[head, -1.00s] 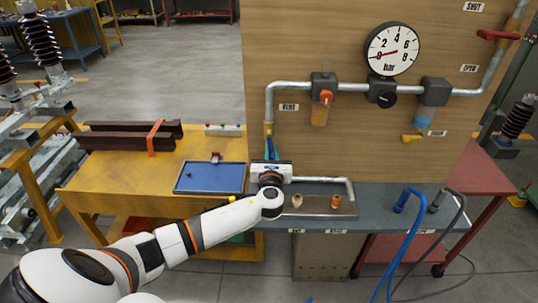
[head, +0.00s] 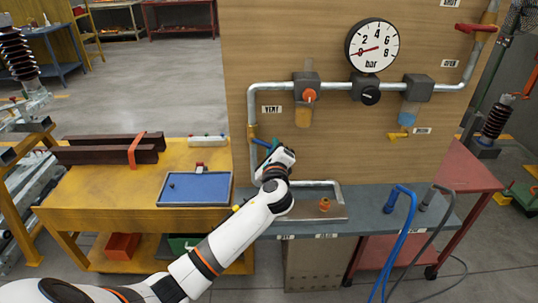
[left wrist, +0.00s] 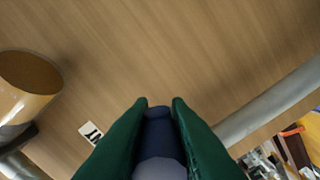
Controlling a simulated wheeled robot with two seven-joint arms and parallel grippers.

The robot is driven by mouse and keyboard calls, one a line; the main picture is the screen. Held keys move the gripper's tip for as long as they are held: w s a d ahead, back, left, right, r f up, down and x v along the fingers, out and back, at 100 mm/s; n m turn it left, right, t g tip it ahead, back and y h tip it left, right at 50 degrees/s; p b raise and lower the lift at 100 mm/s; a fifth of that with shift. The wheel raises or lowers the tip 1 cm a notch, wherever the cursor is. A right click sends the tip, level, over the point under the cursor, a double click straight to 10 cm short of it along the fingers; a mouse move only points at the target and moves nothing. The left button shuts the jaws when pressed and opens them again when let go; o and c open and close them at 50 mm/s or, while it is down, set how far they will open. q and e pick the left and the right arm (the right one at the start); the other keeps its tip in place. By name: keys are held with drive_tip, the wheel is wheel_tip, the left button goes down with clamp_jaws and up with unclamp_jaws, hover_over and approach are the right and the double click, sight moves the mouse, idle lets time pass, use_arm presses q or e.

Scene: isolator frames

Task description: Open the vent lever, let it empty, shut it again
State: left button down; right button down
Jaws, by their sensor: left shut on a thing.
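The vent lever (head: 261,142) is blue and sits on a yellow valve (head: 251,132) at the left downpipe, near the VENT label (head: 271,111). It slants down to the right from the valve. My left gripper (head: 269,145) is at the lever's free end. In the left wrist view, the green fingers (left wrist: 158,112) are shut around the dark blue lever handle (left wrist: 158,128). The pressure gauge (head: 372,46) has its red needle at the low, left end of the scale, near 0. My right gripper is not in view.
The wooden panel (head: 300,160) carries pipes, a filter bowl (head: 303,116) and a red handle (head: 475,28). Below are a grey bench (head: 362,215) with blue and grey hoses, and a yellow table (head: 100,190) with a blue tray (head: 195,187) and dark beams.

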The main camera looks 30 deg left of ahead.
sight(274, 127)
use_arm(q)
drive_tip(key=r+n, duration=0.2)
drive_tip(key=n, duration=0.1)
drive_tip(key=shift+w+d+r+n+b, duration=0.2)
drive_tip(key=shift+d+r+n+b, duration=0.1)
drive_tip(key=shift+r+b, duration=0.1)
drive_tip(key=shift+a+r+n, duration=0.1)
drive_tip(key=shift+r+n, duration=0.3)
drive_tip(key=shift+n, duration=0.3)
drive_tip(key=shift+r, duration=0.1)
drive_tip(key=c, duration=1.4)
unclamp_jaws()
drive_tip(key=shift+o, duration=0.2)
drive_tip(key=shift+f, duration=0.2)
drive_tip(key=shift+s+d+f, duration=0.15)
drive_tip(key=shift+s+d, duration=0.15)
drive_tip(key=shift+s, duration=0.1)
drive_tip(key=b+v, duration=0.2)
drive_tip(key=v, duration=0.9)
